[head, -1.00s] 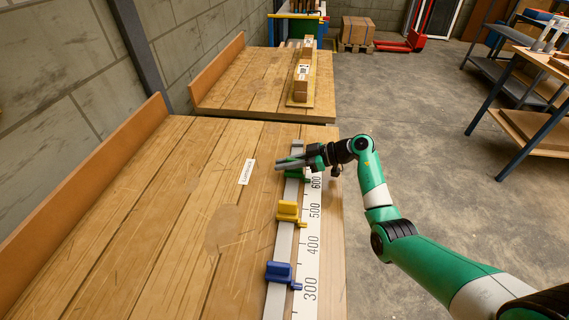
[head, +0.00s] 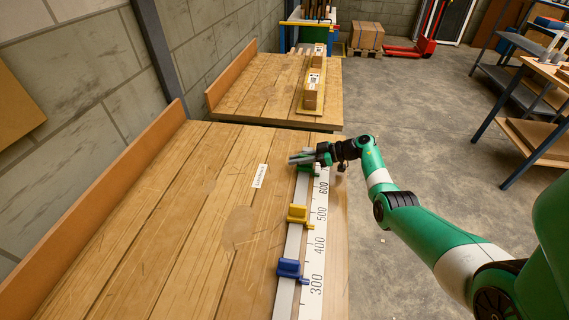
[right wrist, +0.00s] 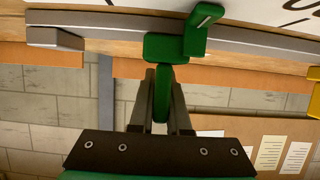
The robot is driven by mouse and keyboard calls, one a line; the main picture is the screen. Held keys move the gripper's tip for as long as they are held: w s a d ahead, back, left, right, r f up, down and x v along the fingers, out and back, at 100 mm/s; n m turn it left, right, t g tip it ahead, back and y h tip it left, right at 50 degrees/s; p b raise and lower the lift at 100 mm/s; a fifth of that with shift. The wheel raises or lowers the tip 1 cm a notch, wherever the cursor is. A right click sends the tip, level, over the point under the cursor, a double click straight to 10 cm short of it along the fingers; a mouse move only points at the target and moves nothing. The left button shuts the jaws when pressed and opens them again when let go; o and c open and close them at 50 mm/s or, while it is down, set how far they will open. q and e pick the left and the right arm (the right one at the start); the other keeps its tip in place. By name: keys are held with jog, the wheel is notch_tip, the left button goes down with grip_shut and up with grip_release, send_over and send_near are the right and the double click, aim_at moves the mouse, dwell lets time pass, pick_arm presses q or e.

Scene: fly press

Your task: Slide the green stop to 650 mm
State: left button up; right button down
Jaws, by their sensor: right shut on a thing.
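The green stop (head: 309,168) sits on the grey rail near the far end of the scale, beyond the printed 600 (head: 324,187). The 650 position cannot be read. My right gripper (head: 293,160) is over the stop, partly hiding it. In the right wrist view my right gripper (right wrist: 162,88) is shut on the upright green tab (right wrist: 162,100) of the stop, one finger on each side. The green stop's body (right wrist: 165,47) lies against the rail (right wrist: 255,50). My left gripper is not in view.
A yellow stop (head: 297,213) and a blue stop (head: 289,268) sit nearer on the same rail. A small paper label (head: 260,175) lies on the bench (head: 190,220) left of the rail. A second bench (head: 262,85) with boxes stands beyond.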

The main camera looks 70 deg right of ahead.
jog(key=c, duration=0.9)
grip_release()
jog(key=shift+r, duration=0.1)
jog(key=p+v, duration=0.5)
jog(key=v, duration=0.6)
jog(key=shift+s, duration=0.3)
